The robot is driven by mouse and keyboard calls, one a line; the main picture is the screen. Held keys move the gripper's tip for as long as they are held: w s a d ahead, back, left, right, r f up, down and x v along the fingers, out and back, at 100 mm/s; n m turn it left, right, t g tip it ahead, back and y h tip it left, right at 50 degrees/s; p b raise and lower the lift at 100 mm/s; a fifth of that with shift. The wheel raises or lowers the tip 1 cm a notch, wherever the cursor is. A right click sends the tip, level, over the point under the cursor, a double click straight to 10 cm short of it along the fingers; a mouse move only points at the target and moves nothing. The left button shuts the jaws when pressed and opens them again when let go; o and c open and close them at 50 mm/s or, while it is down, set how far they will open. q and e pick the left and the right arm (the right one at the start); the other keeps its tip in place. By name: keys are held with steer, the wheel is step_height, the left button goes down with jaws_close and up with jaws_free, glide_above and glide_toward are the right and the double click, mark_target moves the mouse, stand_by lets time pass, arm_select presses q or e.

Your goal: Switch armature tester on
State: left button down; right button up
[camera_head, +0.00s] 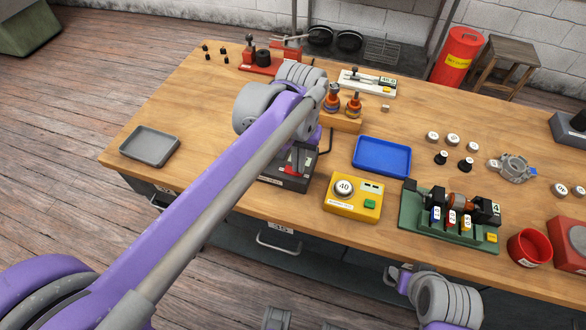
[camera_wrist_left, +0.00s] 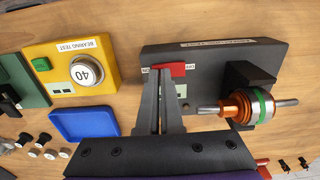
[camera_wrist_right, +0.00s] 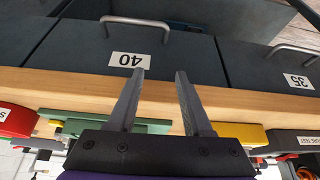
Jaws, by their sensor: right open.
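The armature tester (camera_wrist_left: 215,58) is a dark grey box with a red switch (camera_wrist_left: 172,69) between two small white labels; the right one seems to read OFF. An armature with a copper body and green ring (camera_wrist_left: 262,106) rests on its stand. In the head view the tester (camera_head: 290,183) is partly hidden by my left arm. My left gripper (camera_wrist_left: 163,76) is shut and empty, its fingertips at the red switch; I cannot tell whether they touch. My right gripper (camera_wrist_right: 160,76) is open and empty by the table's front edge, above the drawer fronts.
A yellow bearing tester (camera_head: 352,208) stands right of the armature tester, with a blue tray (camera_head: 382,156) behind it. A green fixture (camera_head: 445,236) and a red bowl (camera_head: 529,247) lie further right. A grey tray (camera_head: 149,146) sits at the left; the wood around it is clear.

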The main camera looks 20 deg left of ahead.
arm_select(q)
steer(key=shift+f, duration=0.25)
step_height(320, 180, up, 7)
steer(key=p, duration=0.4)
steer(key=shift+p, duration=0.35)
stand_by(0.5)
steer(key=s+a+f+t, duration=0.2)
steer(key=s+a+f, duration=0.1)
steer(key=s+f, duration=0.2)
steer(key=s+a+f+t, duration=0.3)
steer(key=s+f, duration=0.3)
steer(key=s, duration=0.3)
steer(key=shift+a, duration=0.35)
